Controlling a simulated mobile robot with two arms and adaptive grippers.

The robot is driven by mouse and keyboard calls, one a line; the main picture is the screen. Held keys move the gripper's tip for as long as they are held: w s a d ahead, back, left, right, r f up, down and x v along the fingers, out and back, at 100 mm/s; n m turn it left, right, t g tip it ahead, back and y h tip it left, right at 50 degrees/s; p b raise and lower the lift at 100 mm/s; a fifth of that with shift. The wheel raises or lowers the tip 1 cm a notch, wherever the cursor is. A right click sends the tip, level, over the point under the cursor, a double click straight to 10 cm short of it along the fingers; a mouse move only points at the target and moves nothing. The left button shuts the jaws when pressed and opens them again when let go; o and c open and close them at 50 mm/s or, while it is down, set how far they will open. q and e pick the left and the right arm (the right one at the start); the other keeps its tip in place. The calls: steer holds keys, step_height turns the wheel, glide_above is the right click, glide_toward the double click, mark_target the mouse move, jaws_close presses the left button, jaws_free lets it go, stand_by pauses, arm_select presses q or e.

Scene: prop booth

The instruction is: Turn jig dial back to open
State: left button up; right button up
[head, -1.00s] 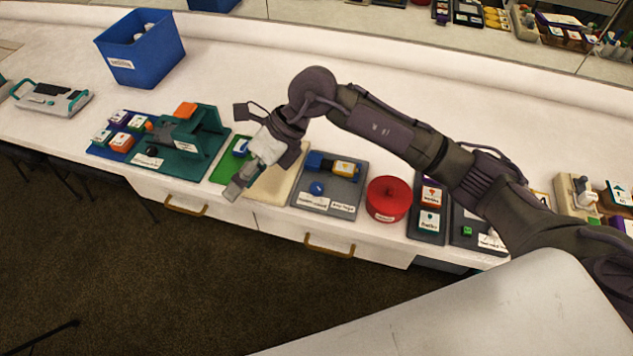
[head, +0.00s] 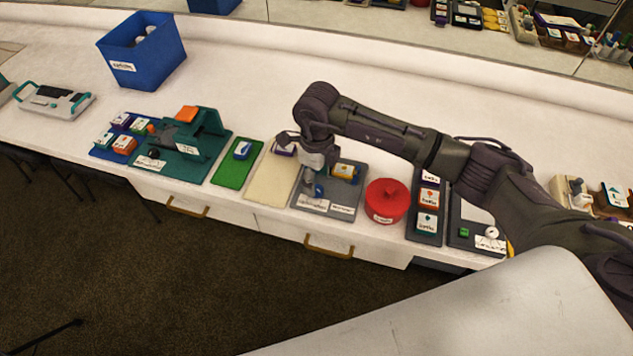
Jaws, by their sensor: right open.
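My right gripper (head: 309,183) points down over the grey board (head: 345,208), with its fingers close to a blue round knob (head: 319,190) there. It is open, and I cannot tell whether it touches the knob. A teal jig (head: 205,150) with a raised block and a white label stands further left on the counter. A small black dial (head: 153,154) sits at the front left of its base, well away from the gripper. The dial's setting is too small to read. My left gripper is not in view.
A green mat (head: 232,172) and a cream mat (head: 270,180) lie between jig and grey board. A red lidded pot (head: 386,203) stands right of the board. A blue bin (head: 145,62) is at the back left. The counter behind the boards is mostly clear.

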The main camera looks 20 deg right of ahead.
mark_target(317, 191)
steer(key=shift+f, duration=1.6)
jaws_close()
